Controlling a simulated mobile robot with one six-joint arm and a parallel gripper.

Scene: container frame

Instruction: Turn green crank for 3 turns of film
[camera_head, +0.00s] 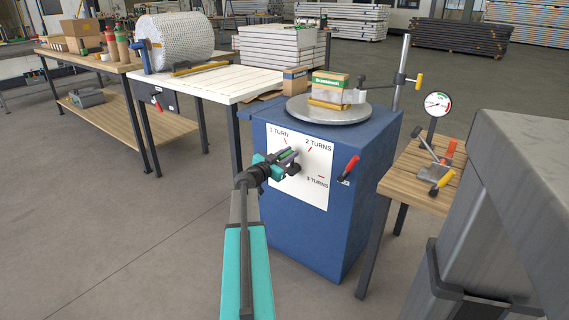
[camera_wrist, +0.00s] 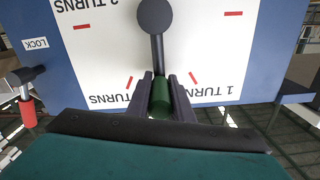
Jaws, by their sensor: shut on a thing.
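The crank is a dark arm on a round hub (camera_wrist: 155,15) with a green handle (camera_wrist: 160,97), in front of a white dial plate (camera_head: 318,180) on the blue cabinet. My gripper (camera_wrist: 161,90) has its dark fingers on both sides of the green handle and is shut on it; it also shows in the head view (camera_head: 285,157). The crank arm points up on the dial, between the red marks for 1 turn (camera_wrist: 193,77) and 2 turns (camera_wrist: 130,82). The 3 turns mark (camera_wrist: 82,27) is farther around. My gripper partly covers the crank in the head view.
A red lock lever (camera_head: 348,167) is beside the dial. A turntable (camera_head: 328,114) on the cabinet top carries a box (camera_head: 329,84). A wooden stand (camera_head: 410,175) with a gauge (camera_head: 437,103) is on the right. A white table (camera_head: 205,85) with a film roll (camera_head: 176,42) stands left.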

